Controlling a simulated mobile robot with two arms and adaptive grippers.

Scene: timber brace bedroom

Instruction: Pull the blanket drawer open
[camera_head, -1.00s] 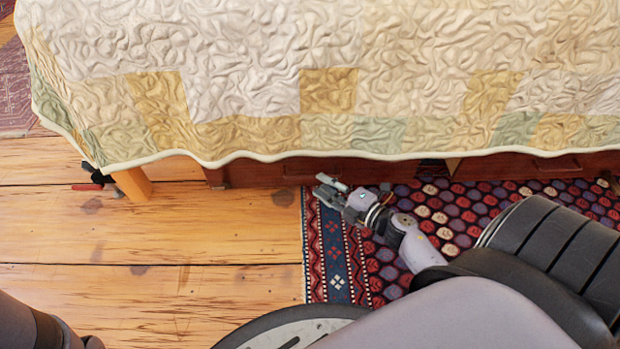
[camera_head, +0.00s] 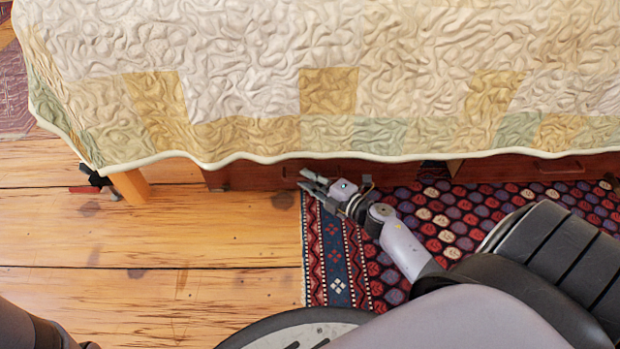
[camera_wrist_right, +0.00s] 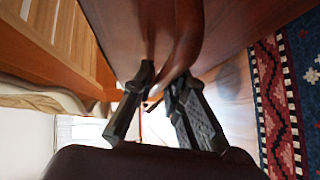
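A dark red-brown drawer (camera_head: 250,174) sits under the bed, its top partly hidden by the quilt's hanging edge. My right gripper (camera_head: 308,180) is at this drawer's front, its fingers spread apart. In the right wrist view the curved red-brown drawer handle (camera_wrist_right: 187,40) runs down between the two dark fingers of the right gripper (camera_wrist_right: 163,80). The fingers look open around it; whether they touch it is unclear. The drawer looks closed. My left gripper is out of view; only part of the left arm shows at the lower left.
The quilt (camera_head: 230,130) covers the bed above. A second drawer front (camera_head: 520,168) stands to the right. An orange bed leg (camera_head: 130,187) and a small red and black item (camera_head: 90,184) are at the left. A patterned rug (camera_head: 330,255) and bare floorboards (camera_head: 180,240) lie in front.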

